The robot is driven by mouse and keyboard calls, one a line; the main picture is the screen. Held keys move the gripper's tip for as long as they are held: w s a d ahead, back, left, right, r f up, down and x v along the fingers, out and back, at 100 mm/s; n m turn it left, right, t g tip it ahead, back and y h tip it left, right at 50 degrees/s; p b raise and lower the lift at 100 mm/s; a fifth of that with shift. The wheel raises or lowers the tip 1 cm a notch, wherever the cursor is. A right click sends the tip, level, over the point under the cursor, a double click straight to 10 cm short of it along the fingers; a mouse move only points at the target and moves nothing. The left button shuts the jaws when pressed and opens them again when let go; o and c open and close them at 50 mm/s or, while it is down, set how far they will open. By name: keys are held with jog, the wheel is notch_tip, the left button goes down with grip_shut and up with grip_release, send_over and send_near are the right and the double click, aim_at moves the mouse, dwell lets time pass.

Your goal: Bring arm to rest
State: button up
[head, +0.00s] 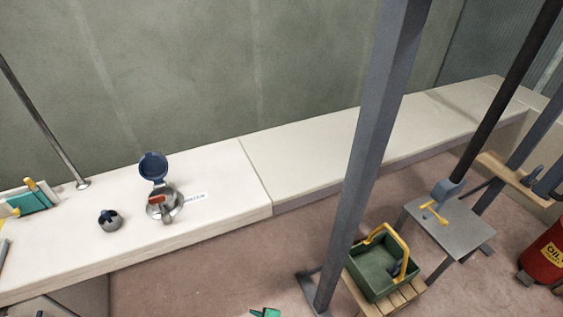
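My gripper is not in view, and no part of my arm can be made out for sure. A round metal fitting (155,207) sits on the white bench (90,246), with a blue lid (153,166) standing open behind it. A red-and-metal tool (162,206) rests on or in the fitting; I cannot tell which. A small dark round cap (110,221) lies left of it.
A grey post (366,150) rises in front of the bench. A green crate (379,272) with a yellow handle stands on a wooden stool (405,296). A grey table (462,234) and red oil drum (546,254) are at right. The bench's right section (300,150) is clear.

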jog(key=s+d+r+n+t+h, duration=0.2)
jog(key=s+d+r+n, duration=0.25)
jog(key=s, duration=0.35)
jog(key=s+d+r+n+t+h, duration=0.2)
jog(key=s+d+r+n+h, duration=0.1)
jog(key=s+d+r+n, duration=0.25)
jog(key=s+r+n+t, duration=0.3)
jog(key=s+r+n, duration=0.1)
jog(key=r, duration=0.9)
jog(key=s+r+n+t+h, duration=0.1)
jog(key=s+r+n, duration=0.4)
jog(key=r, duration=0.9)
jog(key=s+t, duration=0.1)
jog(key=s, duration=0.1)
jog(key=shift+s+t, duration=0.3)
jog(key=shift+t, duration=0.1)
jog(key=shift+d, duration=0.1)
